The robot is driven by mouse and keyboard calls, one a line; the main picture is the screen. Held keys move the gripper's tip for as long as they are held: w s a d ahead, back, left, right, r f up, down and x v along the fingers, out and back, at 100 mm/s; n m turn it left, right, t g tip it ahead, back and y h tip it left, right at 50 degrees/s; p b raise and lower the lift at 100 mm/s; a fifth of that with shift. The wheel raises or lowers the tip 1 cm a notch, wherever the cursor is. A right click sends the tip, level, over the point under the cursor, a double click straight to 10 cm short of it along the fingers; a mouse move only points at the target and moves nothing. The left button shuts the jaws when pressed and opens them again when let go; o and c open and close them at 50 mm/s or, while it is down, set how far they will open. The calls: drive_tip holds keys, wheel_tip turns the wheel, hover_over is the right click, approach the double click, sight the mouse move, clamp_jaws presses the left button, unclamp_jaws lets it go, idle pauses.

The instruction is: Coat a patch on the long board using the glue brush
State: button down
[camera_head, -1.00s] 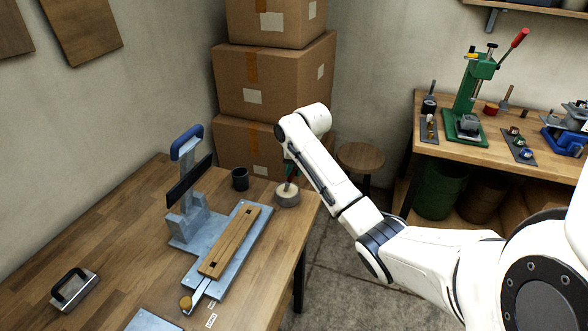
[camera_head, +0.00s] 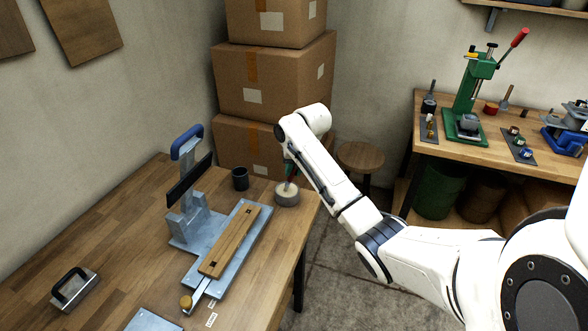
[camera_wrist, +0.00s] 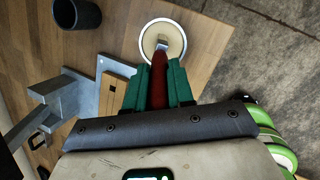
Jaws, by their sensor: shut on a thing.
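My gripper (camera_wrist: 161,88) is shut on the red handle of the glue brush (camera_wrist: 160,75), seen between its green fingers in the wrist view. The brush points down at a round pale pot (camera_head: 287,195) near the table's right edge. The pot also shows in the wrist view (camera_wrist: 176,32), with the brush's end over or in it; I cannot tell which. The long board (camera_head: 232,243) lies in a grey metal fixture (camera_head: 258,232) left of and nearer than the pot. In the head view my arm hides most of the gripper.
A grey stand with a blue handle (camera_head: 187,145) rises beside the board. A dark cup (camera_head: 240,178) stands left of the pot. A handled block (camera_head: 75,288) lies at the front left. Cardboard boxes (camera_head: 270,85) stand behind the table.

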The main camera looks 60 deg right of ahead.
drive_tip(key=shift+r+p, duration=1.65)
drive_tip(key=shift+r, duration=1.85)
drive_tip(key=shift+s, duration=0.1)
